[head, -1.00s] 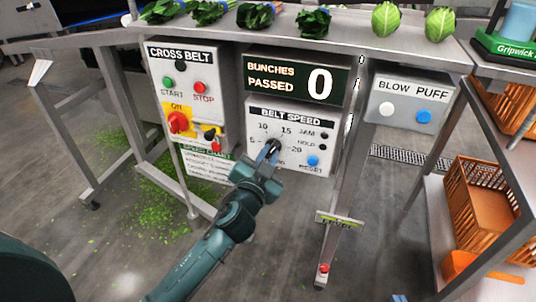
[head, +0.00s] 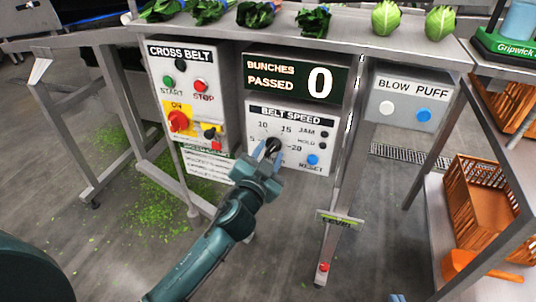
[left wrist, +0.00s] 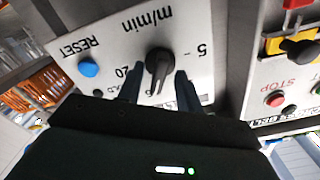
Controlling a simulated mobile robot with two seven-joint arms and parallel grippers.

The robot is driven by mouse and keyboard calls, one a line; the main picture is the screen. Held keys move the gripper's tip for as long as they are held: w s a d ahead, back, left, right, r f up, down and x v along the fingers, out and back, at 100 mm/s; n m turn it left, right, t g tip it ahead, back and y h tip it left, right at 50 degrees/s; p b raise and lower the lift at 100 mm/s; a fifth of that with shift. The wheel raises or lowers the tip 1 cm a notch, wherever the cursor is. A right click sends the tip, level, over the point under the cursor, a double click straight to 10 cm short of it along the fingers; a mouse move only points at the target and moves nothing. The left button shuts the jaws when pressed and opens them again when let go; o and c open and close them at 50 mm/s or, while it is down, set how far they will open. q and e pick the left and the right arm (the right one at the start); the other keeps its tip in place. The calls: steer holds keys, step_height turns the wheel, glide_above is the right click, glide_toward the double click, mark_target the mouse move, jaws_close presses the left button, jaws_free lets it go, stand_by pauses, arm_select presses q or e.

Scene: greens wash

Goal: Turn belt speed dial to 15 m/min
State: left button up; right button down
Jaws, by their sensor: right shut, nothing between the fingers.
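The belt speed dial is a black knob (head: 272,146) on the white BELT SPEED panel (head: 256,163), with marks 5, 10, 15 and 20 around it. In the left wrist view the knob (left wrist: 158,62) appears upside down. Its narrow end points towards the panel's upper side, between 5 and 20; the exact mark is hidden. My left gripper (head: 266,154) is open, with one finger on each side of the knob. In the left wrist view its fingers (left wrist: 158,88) show gaps to the knob. My right gripper (head: 398,298) barely shows at the bottom edge, shut and empty.
A blue RESET button (head: 313,160) sits right of the dial. The CROSS BELT box (head: 188,65) with its buttons and red switch is to the left. The BLOW PUFF box (head: 405,100) is to the right. The counter (head: 320,86) above reads 0.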

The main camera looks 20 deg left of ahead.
arm_select(q)
steer(key=s, duration=1.3)
steer(key=shift+a+b, duration=0.25)
steer(key=shift+b, duration=0.15)
arm_select(e)
steer(key=shift+w+a+f, duration=0.1)
steer(key=shift+a+f, duration=0.05)
steer(key=shift+f, duration=0.2)
